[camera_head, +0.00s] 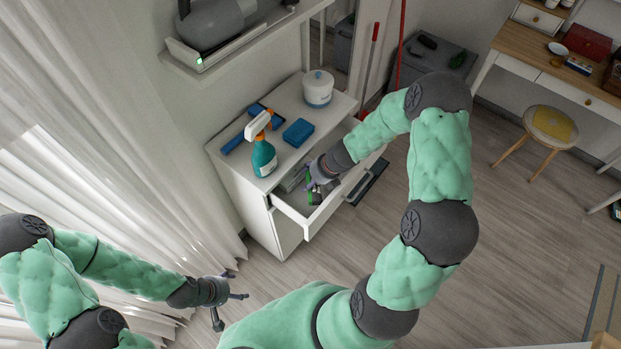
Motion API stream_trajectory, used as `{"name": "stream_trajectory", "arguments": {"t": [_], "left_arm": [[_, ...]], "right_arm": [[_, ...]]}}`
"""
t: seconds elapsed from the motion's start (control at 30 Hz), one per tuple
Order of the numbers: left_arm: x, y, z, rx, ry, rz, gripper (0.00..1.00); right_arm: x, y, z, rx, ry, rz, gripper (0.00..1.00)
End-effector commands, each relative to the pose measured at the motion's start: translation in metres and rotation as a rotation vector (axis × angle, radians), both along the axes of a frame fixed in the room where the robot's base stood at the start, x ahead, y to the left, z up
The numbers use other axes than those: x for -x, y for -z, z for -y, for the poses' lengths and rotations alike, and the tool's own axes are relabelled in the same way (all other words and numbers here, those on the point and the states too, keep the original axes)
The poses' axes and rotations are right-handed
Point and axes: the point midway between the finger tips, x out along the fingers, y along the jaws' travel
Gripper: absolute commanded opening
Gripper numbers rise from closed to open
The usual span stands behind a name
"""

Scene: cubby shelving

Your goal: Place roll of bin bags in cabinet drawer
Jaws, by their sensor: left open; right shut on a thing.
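A white cabinet (238,192) stands against the wall with its top drawer (318,221) pulled open. My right gripper (318,184) is inside the outline of the open drawer, near its left part. It is shut on a small dark and green item, seemingly the roll of bin bags (315,197), mostly hidden by the fingers. I cannot tell whether the roll touches the drawer floor. My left gripper (235,297) is open and empty, low in front of the curtain and apart from the cabinet.
On the cabinet top stand a teal spray bottle (264,158), a blue sponge (298,132), a blue brush (233,143) and a white canister (318,88). A wall shelf (245,42) hangs above. Long curtains (120,140) hang at left. A stool (549,124) stands far right; the middle floor is clear.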

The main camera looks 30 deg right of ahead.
Motion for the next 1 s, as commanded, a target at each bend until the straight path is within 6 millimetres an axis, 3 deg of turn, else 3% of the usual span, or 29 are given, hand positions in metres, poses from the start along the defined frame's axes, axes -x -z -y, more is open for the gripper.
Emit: {"name": "stream_trajectory", "arguments": {"t": [0.1, 0.13, 0.2, 0.67, 1.0], "left_arm": [[0.0, 0.003, 0.0, 0.0, 0.0, 0.0, 0.73], [0.0, 0.002, 0.0, 0.0, 0.0, 0.0, 0.73], [0.0, 0.002, 0.0, 0.0, 0.0, 0.0, 0.73], [0.0, -0.003, 0.0, 0.0, 0.0, 0.0, 0.73], [0.0, -0.039, 0.0, 0.0, 0.0, 0.0, 0.73]], "right_arm": [[0.0, 0.004, 0.0, 0.0, 0.0, 0.0, 0.15], [0.0, 0.003, 0.0, 0.0, 0.0, 0.0, 0.68], [0.0, 0.003, 0.0, 0.0, 0.0, 0.0, 0.83], [0.0, -0.004, 0.0, 0.0, 0.0, 0.001, 0.83], [0.018, -0.057, 0.015, 0.001, 0.003, 0.001, 0.83]]}}
